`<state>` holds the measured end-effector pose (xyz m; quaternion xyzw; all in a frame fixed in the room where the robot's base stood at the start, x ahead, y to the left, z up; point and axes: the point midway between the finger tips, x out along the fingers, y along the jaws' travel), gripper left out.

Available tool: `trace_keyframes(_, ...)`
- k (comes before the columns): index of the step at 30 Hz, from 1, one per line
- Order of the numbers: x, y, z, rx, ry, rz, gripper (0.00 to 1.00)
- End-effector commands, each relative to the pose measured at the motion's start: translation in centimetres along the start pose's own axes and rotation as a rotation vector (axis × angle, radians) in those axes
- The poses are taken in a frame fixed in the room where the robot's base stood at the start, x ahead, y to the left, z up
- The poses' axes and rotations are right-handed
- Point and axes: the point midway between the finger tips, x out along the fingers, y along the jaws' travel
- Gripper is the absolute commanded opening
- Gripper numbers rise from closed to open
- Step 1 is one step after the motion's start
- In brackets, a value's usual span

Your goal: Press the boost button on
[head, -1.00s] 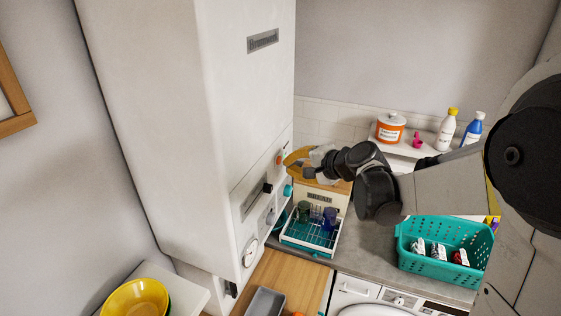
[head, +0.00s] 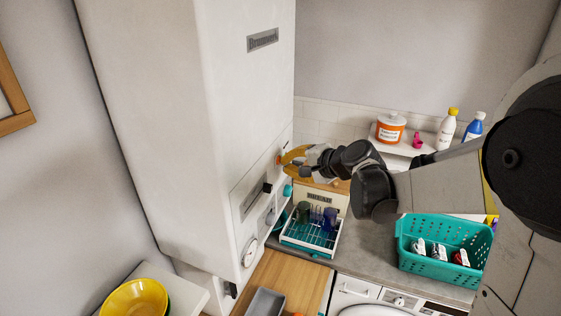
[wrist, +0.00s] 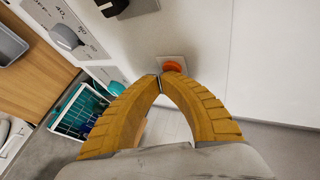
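An orange round button (wrist: 172,67) on a small square plate sits on the white boiler's panel face in the wrist view. Only a small bit of the orange button (head: 278,160) shows in the head view. My gripper (wrist: 160,80) has its two yellow fingers closed, tips together with nothing between them. The tips are right beside the button and overlap its lower edge in the wrist view; I cannot tell whether they touch it. In the head view my gripper (head: 285,159) reaches the boiler's (head: 180,120) side from the right.
A dish rack (head: 310,240) with cups stands below on the counter. A teal basket (head: 440,262) and a shelf with bottles (head: 447,128) are to the right.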

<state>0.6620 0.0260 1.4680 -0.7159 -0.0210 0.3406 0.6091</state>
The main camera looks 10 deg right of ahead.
Motion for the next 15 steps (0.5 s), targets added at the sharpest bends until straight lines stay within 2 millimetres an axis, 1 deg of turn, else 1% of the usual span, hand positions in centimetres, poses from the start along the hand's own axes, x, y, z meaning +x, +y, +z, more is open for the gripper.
trace_keyframes(9, 0.11, -0.04, 0.06, 0.000, 0.000, 0.000, 0.00)
trace_keyframes(15, -0.48, 0.34, -0.29, 0.001, 0.001, 0.001, 0.00)
